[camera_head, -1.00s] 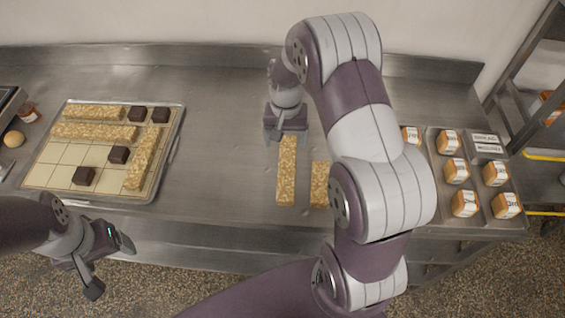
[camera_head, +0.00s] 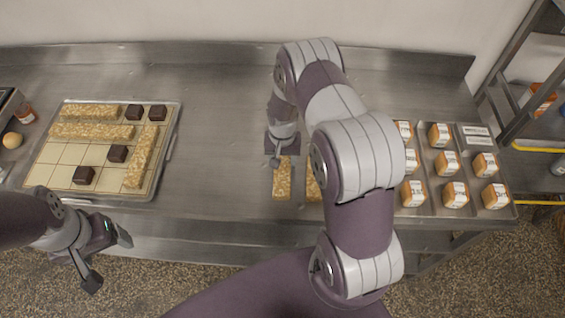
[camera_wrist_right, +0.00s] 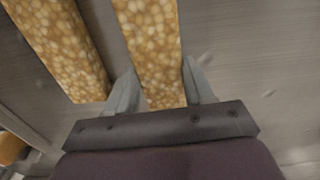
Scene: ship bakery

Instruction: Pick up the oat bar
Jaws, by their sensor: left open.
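An oat bar (camera_head: 282,182) lies lengthwise on the steel counter, its far end hidden under my right gripper (camera_head: 279,158). A second oat bar (camera_head: 313,189) lies beside it to the right, partly hidden by my right arm. In the right wrist view, one oat bar (camera_wrist_right: 150,45) runs between the two fingers of my right gripper (camera_wrist_right: 162,85), with a finger close along each side. I cannot tell whether they touch it. The other oat bar (camera_wrist_right: 62,45) lies outside the fingers, to the left. My left gripper (camera_head: 105,262) is open and empty in front of the counter.
A gridded tray (camera_head: 55,178) at left holds several oat bars and dark brown cubes. A tray (camera_head: 475,212) of labelled orange-and-white packs stands at right, partly behind my right arm. The counter between left tray and bars is clear.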

